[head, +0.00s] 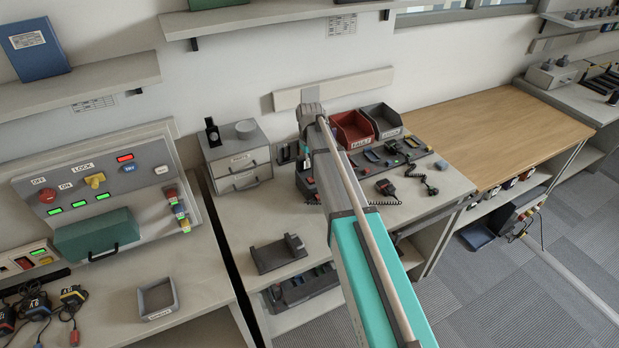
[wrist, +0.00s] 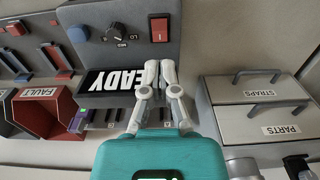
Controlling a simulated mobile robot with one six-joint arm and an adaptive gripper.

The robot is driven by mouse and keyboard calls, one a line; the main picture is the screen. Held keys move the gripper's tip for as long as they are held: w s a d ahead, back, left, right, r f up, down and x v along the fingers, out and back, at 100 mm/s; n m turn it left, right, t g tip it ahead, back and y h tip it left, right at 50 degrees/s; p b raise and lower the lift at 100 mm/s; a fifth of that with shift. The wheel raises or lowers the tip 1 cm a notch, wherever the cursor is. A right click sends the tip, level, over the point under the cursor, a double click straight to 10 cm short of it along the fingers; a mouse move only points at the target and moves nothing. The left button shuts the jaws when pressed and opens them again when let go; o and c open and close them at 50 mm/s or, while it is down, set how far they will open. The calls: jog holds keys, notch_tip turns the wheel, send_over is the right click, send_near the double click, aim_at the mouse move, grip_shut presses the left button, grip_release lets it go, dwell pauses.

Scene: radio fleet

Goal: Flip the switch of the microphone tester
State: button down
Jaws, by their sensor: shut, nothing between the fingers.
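The microphone tester (wrist: 130,45) is a grey panel at the top middle of the wrist view. My gripper (wrist: 160,66) is shut and empty. Its two pale fingertips are side by side in front of the panel, just below the red switch in the picture, with a visible gap to it. Whether the fingertips touch the panel cannot be told. In the head view my arm hides most of the tester and the gripper.
A drawer unit (wrist: 257,88) labelled STRAPS and PARTS stands right of the tester in the wrist view. A red FAULT bin (wrist: 42,116) is at the left. In the head view, a hand microphone (head: 386,187) with a coiled cord lies on the bench (head: 440,205) right of my arm.

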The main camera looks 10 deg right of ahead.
jog(key=shift+r+p, duration=0.45)
jog(key=shift+r, duration=0.25)
jog(key=s+m, duration=0.3)
jog(key=s, duration=2.4)
jog(key=shift+s, duration=0.1)
